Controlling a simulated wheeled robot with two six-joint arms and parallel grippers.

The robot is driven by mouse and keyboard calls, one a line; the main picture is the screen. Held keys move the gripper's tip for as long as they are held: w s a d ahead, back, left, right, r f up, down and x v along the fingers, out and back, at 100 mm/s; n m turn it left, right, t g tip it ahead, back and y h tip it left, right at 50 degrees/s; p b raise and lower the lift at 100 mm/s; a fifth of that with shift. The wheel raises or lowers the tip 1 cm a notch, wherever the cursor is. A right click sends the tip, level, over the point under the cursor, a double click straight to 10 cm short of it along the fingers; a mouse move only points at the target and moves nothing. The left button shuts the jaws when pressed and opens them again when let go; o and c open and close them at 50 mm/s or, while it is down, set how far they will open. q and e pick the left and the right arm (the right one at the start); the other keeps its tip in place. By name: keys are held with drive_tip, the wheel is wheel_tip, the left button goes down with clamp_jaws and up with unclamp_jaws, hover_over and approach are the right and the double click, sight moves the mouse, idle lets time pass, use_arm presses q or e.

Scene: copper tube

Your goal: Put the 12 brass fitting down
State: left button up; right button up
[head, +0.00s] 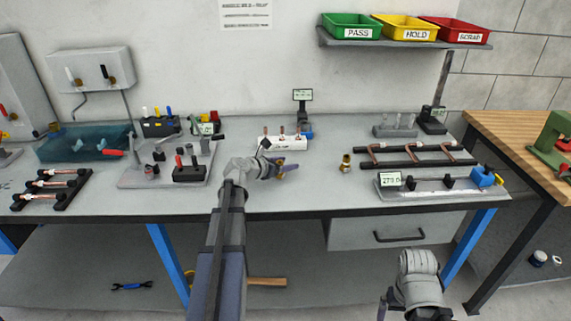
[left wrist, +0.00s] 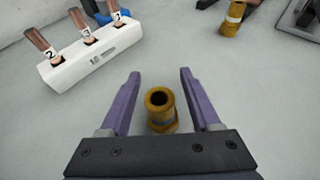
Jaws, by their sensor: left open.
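A brass fitting (left wrist: 160,105) stands upright between the fingers of my left gripper (left wrist: 160,76) in the left wrist view, its open end up. The purple fingers are spread, with a gap on each side of it. It appears to rest on the grey bench top. In the head view my left gripper (head: 284,171) is low over the middle of the bench (head: 310,190), and the fitting is hidden by it or too small to make out. A second brass fitting (head: 346,163) stands to the right. My right gripper (head: 384,307) hangs low before the bench, its fingers mostly cut off.
A white block (left wrist: 92,55) holding numbered copper tubes stands just beyond the left gripper. A black rack with copper tubes (head: 415,153) and a gauge fixture (head: 440,185) lie to the right. A grey tool board (head: 140,178) lies left. Bare bench surrounds the fitting.

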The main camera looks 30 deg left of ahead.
use_arm(q)
drive_tip(key=shift+s+r+p, duration=0.3)
drive_tip(key=shift+r+p, duration=0.05)
drive_tip(key=p+v, duration=0.4)
drive_tip(key=v, duration=0.6)
drive_tip(key=shift+s+a, duration=0.15)
drive_tip(key=shift+s, duration=0.1)
drive_tip(key=shift+s+a+r, duration=0.1)
drive_tip(key=shift+s, duration=0.35)
idle(1.0)
